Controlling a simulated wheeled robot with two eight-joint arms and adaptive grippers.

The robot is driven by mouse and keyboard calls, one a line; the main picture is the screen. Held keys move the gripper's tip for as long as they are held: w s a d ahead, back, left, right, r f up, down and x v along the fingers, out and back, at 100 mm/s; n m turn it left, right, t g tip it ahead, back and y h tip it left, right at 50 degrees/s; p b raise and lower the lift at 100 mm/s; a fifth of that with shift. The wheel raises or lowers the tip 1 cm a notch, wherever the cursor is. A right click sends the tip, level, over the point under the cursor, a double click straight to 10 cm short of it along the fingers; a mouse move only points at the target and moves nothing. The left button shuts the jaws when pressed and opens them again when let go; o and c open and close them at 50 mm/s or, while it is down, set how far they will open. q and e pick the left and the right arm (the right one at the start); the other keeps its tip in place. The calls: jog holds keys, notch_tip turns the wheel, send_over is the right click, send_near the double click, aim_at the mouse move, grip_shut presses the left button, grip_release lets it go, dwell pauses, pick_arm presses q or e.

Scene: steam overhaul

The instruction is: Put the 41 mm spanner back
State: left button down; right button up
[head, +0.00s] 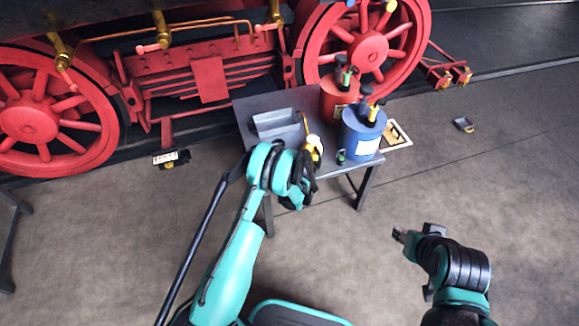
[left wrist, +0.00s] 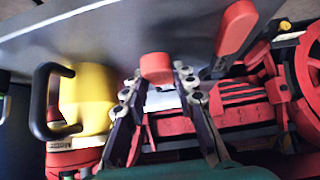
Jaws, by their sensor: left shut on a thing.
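My left gripper (head: 305,180) is over the near edge of the small grey table (head: 240,105), partly hidden by its own wrist. In the left wrist view its two fingers (left wrist: 158,100) close around a thing with a red end (left wrist: 157,68). I cannot tell whether this is the 41 mm spanner, and I see no size mark. A yellow thing with a black handle (left wrist: 90,95) stands beside the fingers in that view. No other spanner can be made out. My right gripper (head: 402,236) is over bare floor at the right, too small to tell its jaws.
A grey open tray (head: 266,124), a red can (head: 336,98) and a blue can (head: 360,136) stand on the table. A yellow-rimmed panel (head: 397,136) lies right of it. Red locomotive wheels (head: 30,120) stand behind. A small grey box (head: 464,124) is on the floor.

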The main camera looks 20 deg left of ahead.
pick_arm(q)
jog(key=shift+f, duration=0.45)
jog(key=c, duration=1.1)
grip_release()
jog(key=shift+c, duration=0.2)
jog(key=v, duration=1.2)
